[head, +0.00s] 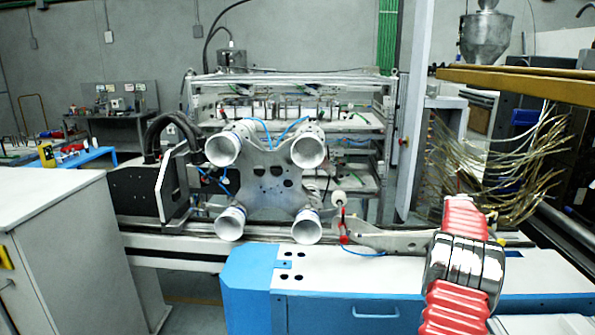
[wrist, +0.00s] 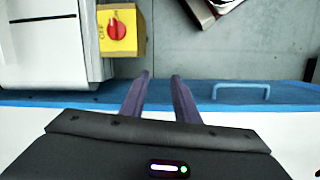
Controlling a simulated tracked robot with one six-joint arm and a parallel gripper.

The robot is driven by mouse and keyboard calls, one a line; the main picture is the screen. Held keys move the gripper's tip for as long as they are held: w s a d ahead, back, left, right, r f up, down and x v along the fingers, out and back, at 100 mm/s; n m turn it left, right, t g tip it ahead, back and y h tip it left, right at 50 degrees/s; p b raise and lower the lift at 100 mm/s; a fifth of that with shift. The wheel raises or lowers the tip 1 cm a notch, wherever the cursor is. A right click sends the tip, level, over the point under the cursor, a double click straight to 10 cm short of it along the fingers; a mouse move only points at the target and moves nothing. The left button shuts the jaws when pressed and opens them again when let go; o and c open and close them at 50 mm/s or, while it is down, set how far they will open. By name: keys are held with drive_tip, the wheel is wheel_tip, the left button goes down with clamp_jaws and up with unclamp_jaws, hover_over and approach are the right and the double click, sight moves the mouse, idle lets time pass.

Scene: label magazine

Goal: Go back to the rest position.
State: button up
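My gripper (wrist: 161,77) shows in the wrist view, with two dark purple fingers pointing up the picture. A clear gap runs between the fingers, and nothing is held in it. The fingertips appear over the blue edge (wrist: 60,103) of a white-topped cabinet, with grey floor beyond. I cannot make out my gripper in the head view. The label magazine appears to be the metal frame with several white cups (head: 308,150) in the middle of the head view.
A yellow switch box (wrist: 117,30) with a red knob is at the upper left of the wrist view. A blue handle (wrist: 241,89) is right of the fingers. In the head view, a red corrugated hose (head: 465,218) stands at right and a white cabinet (head: 60,255) at left.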

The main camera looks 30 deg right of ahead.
drive_tip(key=w+a+r+n+t+h, duration=0.1)
drive_tip(key=w+a+r, duration=0.2)
drive_tip(key=a, duration=0.6)
drive_tip(key=w+a+r+t, duration=0.1)
drive_tip(key=w+a+r, duration=0.2)
drive_tip(key=a, duration=0.6)
drive_tip(key=w+a+r+n+h, duration=0.1)
drive_tip(key=w+a+r, duration=0.25)
drive_tip(key=a, duration=0.65)
drive_tip(key=s+a+r+n+t, duration=0.2)
drive_tip(key=s+a, duration=0.1)
drive_tip(key=a, duration=0.8)
drive_tip(key=s+a+r+n+t, duration=0.2)
drive_tip(key=s+a, duration=0.2)
drive_tip(key=a, duration=0.7)
drive_tip(key=s+a+r+n+t+y, duration=0.1)
drive_tip(key=s+a+r+n, duration=0.1)
drive_tip(key=a, duration=0.9)
drive_tip(key=shift+s+n+t, duration=0.4)
drive_tip(key=shift+s+n, duration=0.2)
drive_tip(key=shift+s, duration=0.4)
